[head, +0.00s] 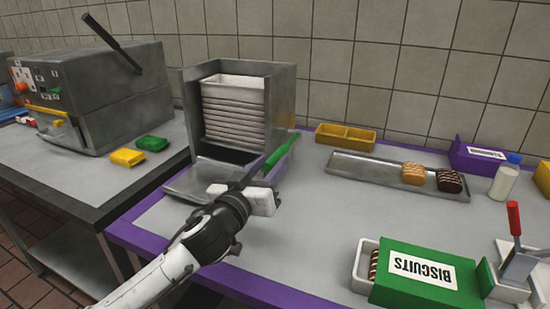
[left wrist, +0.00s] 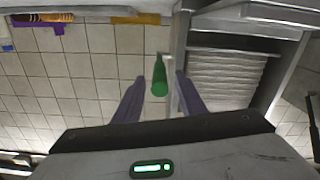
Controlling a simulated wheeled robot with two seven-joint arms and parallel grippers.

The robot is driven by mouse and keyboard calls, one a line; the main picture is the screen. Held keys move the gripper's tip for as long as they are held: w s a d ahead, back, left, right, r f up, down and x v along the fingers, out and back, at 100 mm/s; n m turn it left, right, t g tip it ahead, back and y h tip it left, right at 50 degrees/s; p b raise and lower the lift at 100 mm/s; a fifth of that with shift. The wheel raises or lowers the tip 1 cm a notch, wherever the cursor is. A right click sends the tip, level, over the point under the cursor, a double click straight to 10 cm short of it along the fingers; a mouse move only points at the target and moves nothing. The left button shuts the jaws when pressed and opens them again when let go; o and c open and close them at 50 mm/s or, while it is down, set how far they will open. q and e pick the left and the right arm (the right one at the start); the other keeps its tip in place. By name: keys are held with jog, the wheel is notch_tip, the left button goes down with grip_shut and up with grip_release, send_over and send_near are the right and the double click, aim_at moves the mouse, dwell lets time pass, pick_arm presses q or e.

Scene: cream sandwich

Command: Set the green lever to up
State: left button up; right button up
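The green lever (head: 279,154) is a short green handle at the right front side of the steel dispenser (head: 270,100), which holds a stack of pale trays. In the head view it slants, its far end toward the upper right. My left gripper (head: 268,172) is at the lever, with its purple fingers apart. In the left wrist view the green lever (left wrist: 160,76) shows between the two fingertips of my left gripper (left wrist: 159,84), with a gap on each side. The lever's base is partly hidden in the head view. My right gripper is not in view.
A steel tray (head: 350,166) with two biscuits and a yellow container (head: 345,137) lie right of the dispenser. A green biscuit box (head: 420,275) is at front right. A steel machine (head: 100,95) stands at left. The counter's middle is clear.

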aim_at(275, 159)
pick_arm(q)
jog(key=shift+x, duration=1.65)
grip_shut()
